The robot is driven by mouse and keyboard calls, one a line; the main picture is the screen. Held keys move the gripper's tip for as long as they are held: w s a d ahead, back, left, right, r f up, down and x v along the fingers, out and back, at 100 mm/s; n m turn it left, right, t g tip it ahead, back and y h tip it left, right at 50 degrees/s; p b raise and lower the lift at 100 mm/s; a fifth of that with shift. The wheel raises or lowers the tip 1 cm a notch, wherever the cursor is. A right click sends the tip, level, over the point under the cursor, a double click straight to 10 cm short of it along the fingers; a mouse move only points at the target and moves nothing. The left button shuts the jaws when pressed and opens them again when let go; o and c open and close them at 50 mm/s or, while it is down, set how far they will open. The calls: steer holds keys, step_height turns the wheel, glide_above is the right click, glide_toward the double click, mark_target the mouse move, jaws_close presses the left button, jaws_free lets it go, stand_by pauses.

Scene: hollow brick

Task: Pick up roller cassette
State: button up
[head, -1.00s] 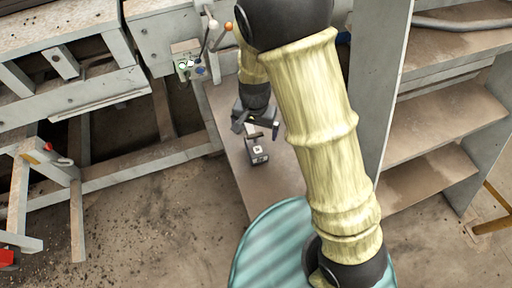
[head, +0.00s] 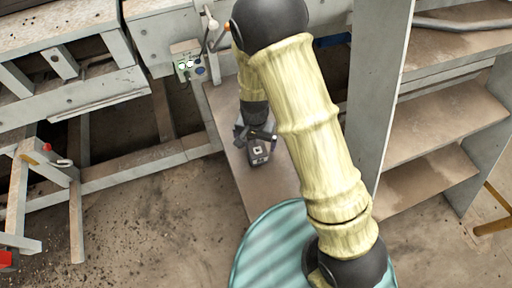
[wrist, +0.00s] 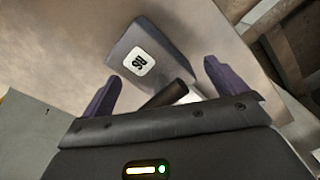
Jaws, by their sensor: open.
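The roller cassette (head: 258,152) is a small dark grey block with a white label, lying on a brown metal plate. In the wrist view the cassette (wrist: 148,55) shows its white square label, with a dark cylindrical bar at its near end. My gripper (head: 256,135) is right above its near end in the head view. In the wrist view my gripper (wrist: 158,84) has its two purple-grey fingers apart, with the dark bar between them. The cassette's labelled body lies beyond the fingertips. I cannot tell whether a finger touches it.
The brown plate (head: 240,180) is otherwise clear around the cassette. A grey upright panel with shelves (head: 430,125) stands close on the right. A control box with buttons (head: 188,65) is at the upper left, beside a grey metal frame (head: 130,172).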

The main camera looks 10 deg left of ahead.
stand_by(0.5)
steer(key=c, duration=1.6)
